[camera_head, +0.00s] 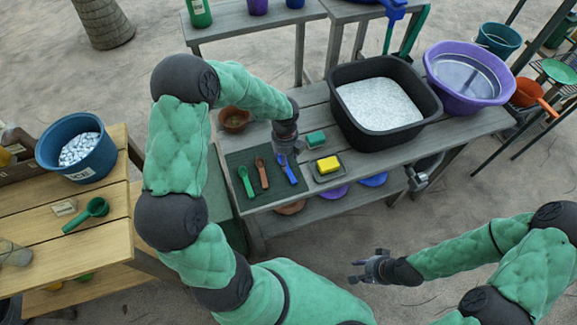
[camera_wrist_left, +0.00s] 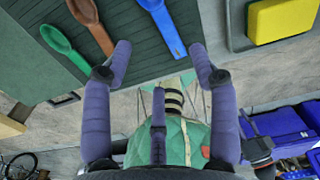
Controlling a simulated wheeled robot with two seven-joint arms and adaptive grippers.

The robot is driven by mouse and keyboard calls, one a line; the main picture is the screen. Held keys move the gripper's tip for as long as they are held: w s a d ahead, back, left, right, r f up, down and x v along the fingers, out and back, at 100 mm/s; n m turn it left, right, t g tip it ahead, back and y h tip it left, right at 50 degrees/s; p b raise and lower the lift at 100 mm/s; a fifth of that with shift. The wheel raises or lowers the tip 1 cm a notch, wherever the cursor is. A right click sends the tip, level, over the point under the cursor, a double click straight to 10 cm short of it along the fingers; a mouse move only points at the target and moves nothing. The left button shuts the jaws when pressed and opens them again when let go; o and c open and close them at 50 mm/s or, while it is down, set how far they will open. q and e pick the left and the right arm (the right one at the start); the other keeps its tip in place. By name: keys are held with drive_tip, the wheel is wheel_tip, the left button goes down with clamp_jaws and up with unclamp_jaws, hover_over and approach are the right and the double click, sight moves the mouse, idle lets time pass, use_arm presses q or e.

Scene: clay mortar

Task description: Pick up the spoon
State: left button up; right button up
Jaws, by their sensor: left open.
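Three spoons lie side by side on a dark green mat (camera_head: 234,162): green (camera_head: 246,181), brown (camera_head: 261,173) and blue (camera_head: 289,172). The wrist view also shows the green spoon (camera_wrist_left: 64,46), the brown spoon (camera_wrist_left: 91,24) and the blue spoon (camera_wrist_left: 163,27). My left gripper (camera_head: 287,153) is over the mat at the blue spoon, covering part of it in the head view. In the wrist view its open fingers (camera_wrist_left: 160,52) stand either side of the blue spoon's near end, apart from it. My right gripper (camera_head: 363,270) is open and empty, away from the table.
A yellow sponge (camera_head: 328,164) on a small tray and a green block (camera_head: 316,139) lie right of the spoons. A black tub (camera_head: 428,108) of white grains and a purple basin (camera_head: 442,85) stand further right. A brown bowl (camera_head: 234,120) stands behind the mat.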

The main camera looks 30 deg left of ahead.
use_arm(q)
wheel_tip(320, 180, down, 4)
drive_tip(key=shift+r+b, duration=0.25)
drive_tip(key=shift+b, duration=0.2)
drive_tip(key=f+b, duration=0.1)
drive_tip(key=f, duration=0.1)
drive_tip(key=f+b, duration=0.1)
drive_tip(key=f, duration=0.2)
drive_tip(key=shift+w+d+b, duration=0.15)
drive_tip(key=shift+d+b, duration=0.05)
drive_tip(key=shift+b, duration=0.1)
drive_tip(key=c, duration=1)
